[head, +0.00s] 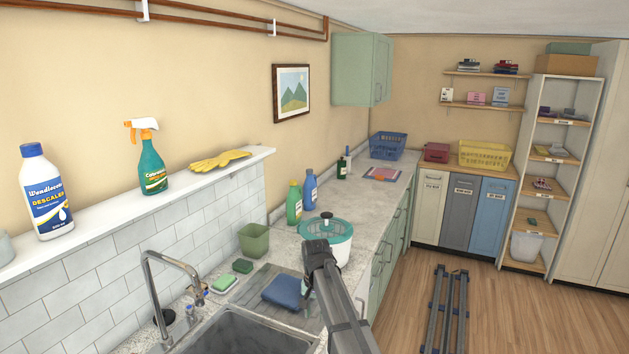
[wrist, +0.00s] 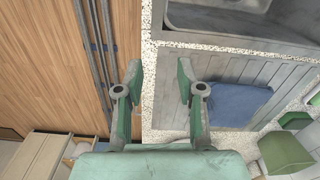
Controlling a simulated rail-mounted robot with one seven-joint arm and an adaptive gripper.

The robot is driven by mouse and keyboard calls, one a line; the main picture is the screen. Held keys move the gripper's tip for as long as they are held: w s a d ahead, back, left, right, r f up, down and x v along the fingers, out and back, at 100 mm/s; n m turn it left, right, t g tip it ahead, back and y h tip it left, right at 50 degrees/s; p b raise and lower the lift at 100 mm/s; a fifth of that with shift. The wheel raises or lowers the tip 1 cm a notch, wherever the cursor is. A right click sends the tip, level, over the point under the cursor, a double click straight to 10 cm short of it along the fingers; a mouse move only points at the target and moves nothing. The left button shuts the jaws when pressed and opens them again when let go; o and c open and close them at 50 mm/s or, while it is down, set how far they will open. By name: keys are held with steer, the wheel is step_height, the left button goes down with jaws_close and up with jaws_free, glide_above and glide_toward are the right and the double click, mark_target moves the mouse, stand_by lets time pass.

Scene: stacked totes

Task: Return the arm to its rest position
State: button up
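My gripper (wrist: 158,82) shows in the wrist view with its two green-grey fingers apart and nothing between them. It is above the front edge of the counter, with the floor to the left and the drainboard (wrist: 168,108) to the right. A folded blue cloth (wrist: 235,104) lies on the drainboard, right of the fingers. In the head view my arm reaches from the bottom edge over the counter, in front of the teal-lidded pot (head: 340,252). The fingertips are hard to make out there.
The sink (head: 245,335) and its faucet (head: 160,290) stand at the front left of the counter. A green bottle (head: 294,204), a blue bottle (head: 310,190) and a green tub (head: 254,240) stand near the wall. Dark rails (head: 436,310) run along the otherwise clear floor.

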steer(key=s+d+f+n, duration=0.1)
steer(key=s+d+f, duration=0.55)
steer(key=s, duration=0.25)
steer(key=s+d+f+n, duration=0.1)
steer(key=s+d+f, duration=0.4)
steer(key=s+f, duration=0.4)
steer(key=s+d+f+n, duration=0.2)
steer(key=s+d+f, duration=0.4)
steer(key=s, duration=0.4)
steer(key=s+f+g+b, duration=0.6)
steer(key=s+f+b, duration=0.4)
steer(key=s+f, duration=1.7)
steer(key=shift+a+g, duration=0.4)
steer(key=shift+f, duration=0.1)
